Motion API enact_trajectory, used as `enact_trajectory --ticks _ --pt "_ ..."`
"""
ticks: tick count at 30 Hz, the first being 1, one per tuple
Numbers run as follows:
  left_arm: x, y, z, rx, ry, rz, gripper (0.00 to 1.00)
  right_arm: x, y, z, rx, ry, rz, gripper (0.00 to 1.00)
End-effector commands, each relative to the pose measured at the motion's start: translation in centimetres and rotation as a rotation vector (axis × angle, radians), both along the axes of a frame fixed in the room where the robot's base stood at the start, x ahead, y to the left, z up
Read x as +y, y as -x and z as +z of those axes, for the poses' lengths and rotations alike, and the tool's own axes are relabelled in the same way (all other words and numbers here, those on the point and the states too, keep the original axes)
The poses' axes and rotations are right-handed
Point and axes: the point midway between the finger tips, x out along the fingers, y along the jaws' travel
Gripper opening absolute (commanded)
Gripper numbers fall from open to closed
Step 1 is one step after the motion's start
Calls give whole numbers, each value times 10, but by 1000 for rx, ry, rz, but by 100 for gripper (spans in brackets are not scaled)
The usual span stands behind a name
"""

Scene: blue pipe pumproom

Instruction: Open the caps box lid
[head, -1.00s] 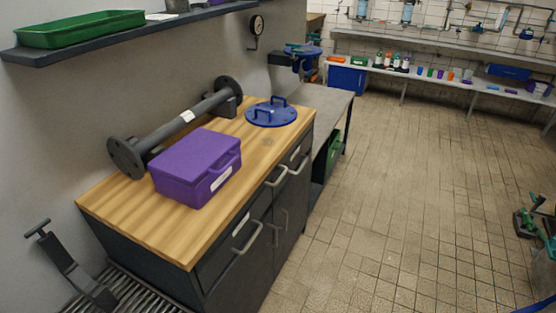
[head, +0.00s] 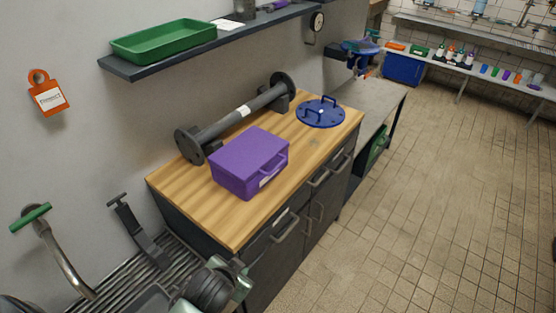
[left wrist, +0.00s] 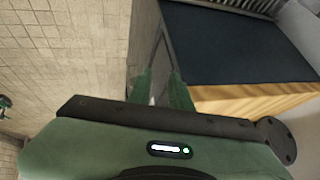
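The purple caps box (head: 247,164) sits on the wooden worktop (head: 190,197), lid down, with a handle and pale label on its right-facing side. In the left wrist view, my left gripper (left wrist: 162,80) shows two green fingers with a narrow gap between them, and I see nothing held. The bench's wooden edge (left wrist: 255,100) and dark side are close by. In the head view, part of my left arm shows low in front of the bench, below the box and apart from it. Its fingertips cannot be made out there. My right gripper is not in view.
A dark flanged pipe (head: 240,116) lies behind the box. A blue disc with handles (head: 320,112) lies farther right on the worktop. A shelf (head: 205,45) with a green tray (head: 165,42) hangs above. The tiled floor (head: 440,210) at right is clear.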

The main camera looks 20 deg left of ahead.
Motion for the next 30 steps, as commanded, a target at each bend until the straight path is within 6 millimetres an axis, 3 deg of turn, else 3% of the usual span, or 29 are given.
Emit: enact_trajectory --ticks 3,11,18,22,30 --pt "2 -12 47 -66 -26 -10 20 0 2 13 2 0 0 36" --pt "6 -98 69 -308 -192 -138 20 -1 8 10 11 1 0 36" --pt "-2 -176 101 -542 -381 -317 20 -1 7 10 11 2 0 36" --pt "-9 -204 115 -636 -465 -408 20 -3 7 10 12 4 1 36" --pt "-14 -231 121 -685 -510 -462 20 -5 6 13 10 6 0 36"
